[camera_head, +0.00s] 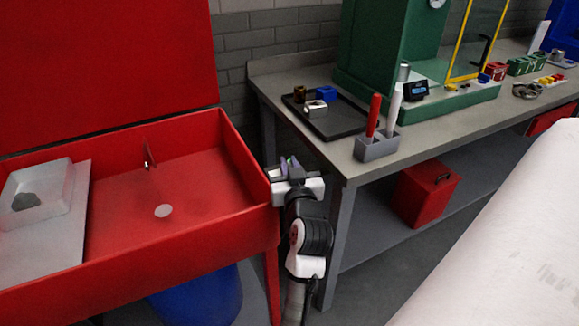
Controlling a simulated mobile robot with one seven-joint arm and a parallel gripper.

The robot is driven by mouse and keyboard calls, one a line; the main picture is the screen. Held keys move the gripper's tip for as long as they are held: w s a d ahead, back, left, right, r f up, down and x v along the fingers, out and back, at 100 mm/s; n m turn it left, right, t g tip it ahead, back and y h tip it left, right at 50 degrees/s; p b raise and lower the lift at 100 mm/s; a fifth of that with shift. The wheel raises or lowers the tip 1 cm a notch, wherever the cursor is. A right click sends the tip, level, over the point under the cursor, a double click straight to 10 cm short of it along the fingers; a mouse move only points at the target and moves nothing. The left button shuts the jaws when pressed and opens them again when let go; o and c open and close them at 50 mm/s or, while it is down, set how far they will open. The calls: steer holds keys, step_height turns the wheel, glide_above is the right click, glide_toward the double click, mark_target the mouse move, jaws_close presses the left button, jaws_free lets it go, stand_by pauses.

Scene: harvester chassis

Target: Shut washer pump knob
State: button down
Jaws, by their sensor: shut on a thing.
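The red parts washer (190,247) fills the left side, with its lid raised and its basin open. My gripper (284,166) is at the outside of the washer's right wall, near the top rim. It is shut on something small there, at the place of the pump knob. The knob itself is hidden by the fingers, so I cannot make out its shape or how far it is turned. A small green and purple patch shows between the fingers.
A spout (149,158) and a drain (163,211) are in the basin; a white tray (40,190) sits at left. The grey workbench (345,166) stands close on the right, with a black tray (345,122) and a tool holder (376,148). The gap between washer and bench is narrow.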

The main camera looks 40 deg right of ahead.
steer(key=n+t+y+b, duration=0.1)
steer(key=n+y, duration=0.1)
steer(key=y, duration=0.1)
steer(key=shift+d+f+b, duration=0.1)
steer(key=shift+f+b, duration=0.05)
steer(key=shift+b, duration=0.25)
steer(key=shift+n+t+y+b, duration=0.4)
steer(key=shift+n+y, duration=0.2)
steer(key=shift+y, duration=0.3)
steer(key=c, duration=1.4)
jaws_free()
steer(key=shift+c, duration=0.2)
steer(key=b+v, duration=0.2)
steer(key=v, duration=1.2)
steer(key=shift+b, duration=0.3)
steer(key=shift+w, duration=0.1)
